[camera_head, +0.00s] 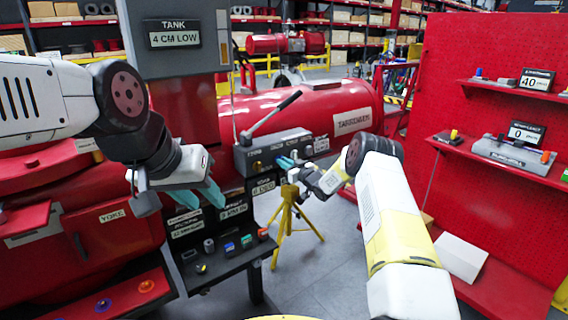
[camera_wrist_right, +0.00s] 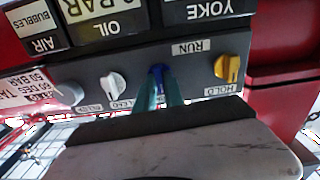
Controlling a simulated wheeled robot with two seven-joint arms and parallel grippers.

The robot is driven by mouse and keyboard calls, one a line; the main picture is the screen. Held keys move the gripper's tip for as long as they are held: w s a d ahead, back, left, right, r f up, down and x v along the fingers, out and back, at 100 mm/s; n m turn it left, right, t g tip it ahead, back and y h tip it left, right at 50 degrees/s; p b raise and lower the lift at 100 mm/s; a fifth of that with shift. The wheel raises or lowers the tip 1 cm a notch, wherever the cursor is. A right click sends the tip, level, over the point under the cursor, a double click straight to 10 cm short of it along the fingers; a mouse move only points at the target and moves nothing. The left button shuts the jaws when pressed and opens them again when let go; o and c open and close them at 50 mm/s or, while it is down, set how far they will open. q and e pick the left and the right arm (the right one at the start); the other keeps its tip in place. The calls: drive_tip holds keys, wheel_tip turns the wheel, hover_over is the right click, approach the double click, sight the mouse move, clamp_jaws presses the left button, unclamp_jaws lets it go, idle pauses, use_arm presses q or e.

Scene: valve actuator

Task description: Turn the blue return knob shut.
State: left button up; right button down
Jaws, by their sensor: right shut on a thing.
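The blue return knob (camera_wrist_right: 158,70) sits on the front of a grey panel (camera_wrist_right: 195,75), between a white knob (camera_wrist_right: 113,83) and a yellow knob (camera_wrist_right: 228,68). My right gripper (camera_wrist_right: 161,92) has its teal fingers on both sides of the blue knob and is shut on it. In the head view the right gripper (camera_head: 289,163) reaches the grey valve box (camera_head: 250,152) from the right and hides the knob. My left gripper (camera_head: 200,196) hangs empty at the left, its teal fingers apart, away from the box.
A black stand (camera_head: 228,268) with small coloured blocks is below the left gripper. A yellow tripod (camera_head: 287,215) stands under the right gripper. A lever (camera_head: 275,112) rises above the valve box. Red shelves (camera_head: 505,160) line the right side.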

idle(0.4)
drive_tip(key=c, duration=1.4)
unclamp_jaws()
drive_tip(key=shift+c, duration=0.2)
drive_tip(key=v, duration=0.7)
drive_tip(key=shift+s+d, duration=0.25)
drive_tip(key=shift+s, duration=0.05)
